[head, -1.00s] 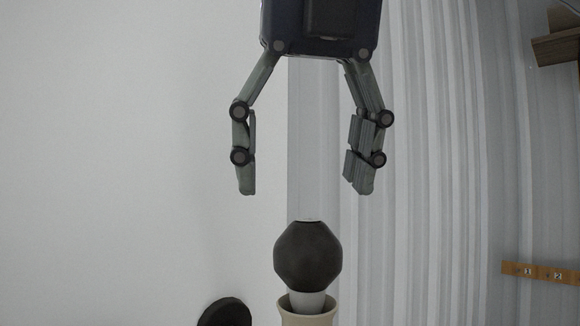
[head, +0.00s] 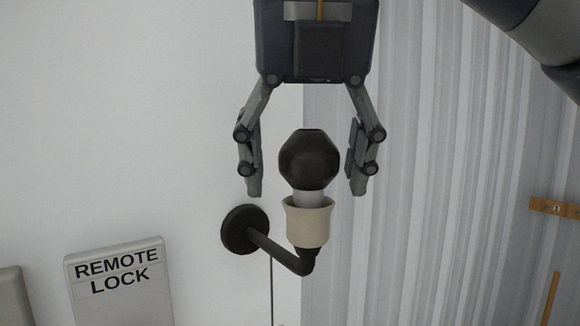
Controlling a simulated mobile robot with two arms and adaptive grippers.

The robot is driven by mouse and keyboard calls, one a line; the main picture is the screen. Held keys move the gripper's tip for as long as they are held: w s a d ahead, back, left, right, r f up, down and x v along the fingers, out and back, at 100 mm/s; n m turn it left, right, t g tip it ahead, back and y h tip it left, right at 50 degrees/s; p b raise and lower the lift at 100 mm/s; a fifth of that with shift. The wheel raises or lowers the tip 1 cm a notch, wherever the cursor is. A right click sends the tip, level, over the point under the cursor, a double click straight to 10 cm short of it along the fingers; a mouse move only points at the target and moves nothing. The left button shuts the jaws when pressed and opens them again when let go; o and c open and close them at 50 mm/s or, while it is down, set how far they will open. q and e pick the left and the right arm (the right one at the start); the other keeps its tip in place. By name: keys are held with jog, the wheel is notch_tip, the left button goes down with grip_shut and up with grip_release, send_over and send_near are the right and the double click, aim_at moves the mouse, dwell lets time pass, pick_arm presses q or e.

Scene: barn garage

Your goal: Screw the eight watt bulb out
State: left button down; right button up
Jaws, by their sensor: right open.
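The bulb (head: 309,160) has a dark, rounded faceted body and a pale neck. It stands upright in a cream socket (head: 309,222) on a dark bent wall arm (head: 283,252). My right gripper (head: 307,190) comes down from above in the head view. It is open, with one finger on each side of the bulb and visible gaps between the fingers and the bulb. The neck's lower end is hidden inside the socket. No watt marking is readable on the bulb. My left gripper is not in view.
A dark round wall mount (head: 243,230) carries the lamp arm. A sign reading "REMOTE LOCK" (head: 118,285) is at the lower left. Corrugated grey wall (head: 420,170) fills the right side, with a wooden strip (head: 555,207) at the right edge.

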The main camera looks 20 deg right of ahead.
jog(key=shift+w+f, duration=0.3)
jog(key=shift+w+d, duration=0.2)
jog(key=shift+d, duration=0.15)
jog(key=shift+s, duration=0.15)
jog(key=c, duration=0.7)
jog(key=shift+s+a, duration=0.1)
jog(key=shift+a, duration=0.05)
jog(key=shift+c, duration=1)
jog(key=n+y, duration=0.2)
jog(key=n, duration=0.3)
jog(key=shift+n, duration=0.3)
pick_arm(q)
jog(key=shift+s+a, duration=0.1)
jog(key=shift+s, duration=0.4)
